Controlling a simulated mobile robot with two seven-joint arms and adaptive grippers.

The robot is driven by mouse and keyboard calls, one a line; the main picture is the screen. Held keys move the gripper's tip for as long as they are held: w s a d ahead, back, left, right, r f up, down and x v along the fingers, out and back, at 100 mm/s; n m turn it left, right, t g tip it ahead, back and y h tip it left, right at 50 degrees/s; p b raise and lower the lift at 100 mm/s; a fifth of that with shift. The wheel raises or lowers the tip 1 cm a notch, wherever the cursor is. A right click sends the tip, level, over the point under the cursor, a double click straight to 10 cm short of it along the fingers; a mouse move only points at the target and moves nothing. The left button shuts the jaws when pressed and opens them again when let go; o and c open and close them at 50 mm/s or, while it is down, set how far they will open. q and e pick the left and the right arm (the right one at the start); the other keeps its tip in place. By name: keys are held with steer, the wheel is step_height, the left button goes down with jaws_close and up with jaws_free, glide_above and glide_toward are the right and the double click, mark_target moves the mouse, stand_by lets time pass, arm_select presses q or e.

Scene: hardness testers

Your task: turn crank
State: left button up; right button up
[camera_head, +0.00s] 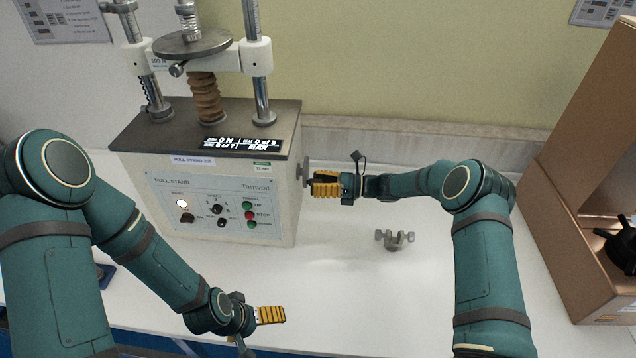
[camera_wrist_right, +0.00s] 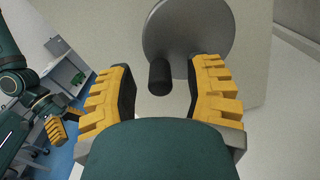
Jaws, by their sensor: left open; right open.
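The pull stand (camera_head: 220,180) is a beige box with a dark top, a control panel and a lit display. Its crank (camera_head: 305,171) is a grey disc on the right side, partly hidden by my right gripper in the head view. In the right wrist view the crank disc (camera_wrist_right: 190,38) carries a short black handle (camera_wrist_right: 159,77). My right gripper (camera_head: 326,184) is open; its yellow fingers (camera_wrist_right: 163,85) stand on either side of the handle, with gaps visible. My left gripper (camera_head: 262,316) is open and empty near the table's front edge, away from the stand.
A small grey metal fixture (camera_head: 394,240) lies on the white table (camera_head: 340,290), right of the stand. A cardboard box (camera_head: 585,170) with a black object (camera_head: 622,247) stands at the right. A wall closes off the back. The table middle is mostly clear.

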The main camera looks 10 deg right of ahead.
jaws_close()
steer(key=shift+r+m, duration=0.15)
steer(key=shift+m, duration=0.45)
steer(key=m, duration=0.2)
steer(key=shift+r+m, duration=0.3)
steer(key=shift+r, duration=0.1)
steer(key=shift+w+r+m, duration=0.1)
steer(key=shift+r+m, duration=0.15)
steer(key=shift+m, duration=0.5)
steer(key=shift+r+m, duration=0.2)
steer(key=shift+m, duration=0.55)
steer(key=shift+r, duration=0.1)
jaws_free()
